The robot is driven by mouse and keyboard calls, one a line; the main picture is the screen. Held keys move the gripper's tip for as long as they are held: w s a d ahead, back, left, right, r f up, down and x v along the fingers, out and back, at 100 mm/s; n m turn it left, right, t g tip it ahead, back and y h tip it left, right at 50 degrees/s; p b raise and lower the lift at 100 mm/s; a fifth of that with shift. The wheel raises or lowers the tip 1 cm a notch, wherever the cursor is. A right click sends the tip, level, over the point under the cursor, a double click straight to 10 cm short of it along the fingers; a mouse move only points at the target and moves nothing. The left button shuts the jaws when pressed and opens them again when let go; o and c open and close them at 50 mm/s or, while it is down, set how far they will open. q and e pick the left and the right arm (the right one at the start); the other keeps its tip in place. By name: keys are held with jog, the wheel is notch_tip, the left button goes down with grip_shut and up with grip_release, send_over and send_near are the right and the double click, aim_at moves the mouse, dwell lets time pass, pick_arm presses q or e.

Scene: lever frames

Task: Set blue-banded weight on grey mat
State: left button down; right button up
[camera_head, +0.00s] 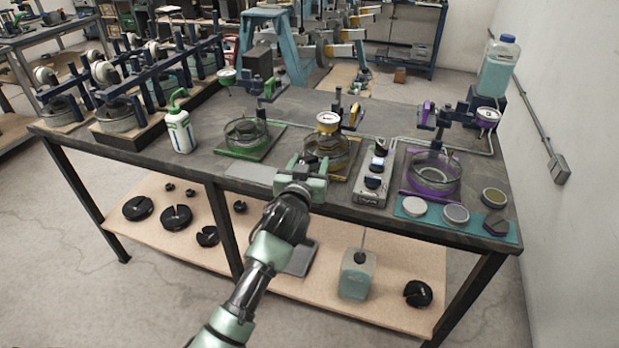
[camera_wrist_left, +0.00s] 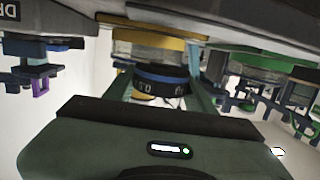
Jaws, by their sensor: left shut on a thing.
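My left gripper (camera_head: 307,168) is at the front of the grey bench, in front of the yellow-based device. In the left wrist view, its fingers are shut on the blue-banded weight (camera_wrist_left: 160,79), a dark round piece with white markings on its band. In the head view, the gripper mostly hides the weight. The grey mat (camera_head: 246,172) lies flat near the bench's front edge, just left of the gripper; its right end is partly covered by the gripper. I cannot tell the exact gap between weight and bench. My right gripper is not in view.
The yellow-based device (camera_head: 340,168) stands close behind the gripper, and the green-based device (camera_head: 248,150) behind the mat. A grey control box (camera_head: 373,183) is to the right. A teal mat (camera_head: 465,232) carries several discs. A white bottle (camera_head: 180,132) stands left.

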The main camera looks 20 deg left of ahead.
pick_arm(q)
jog(key=shift+f, duration=2.1)
jog(key=shift+f, duration=0.2)
jog(key=c, duration=0.5)
grip_release()
jog(key=shift+s+r, duration=0.15)
jog(key=s+d+r+b, duration=0.1)
jog(key=s, duration=1)
jog(key=shift+s+r, duration=0.35)
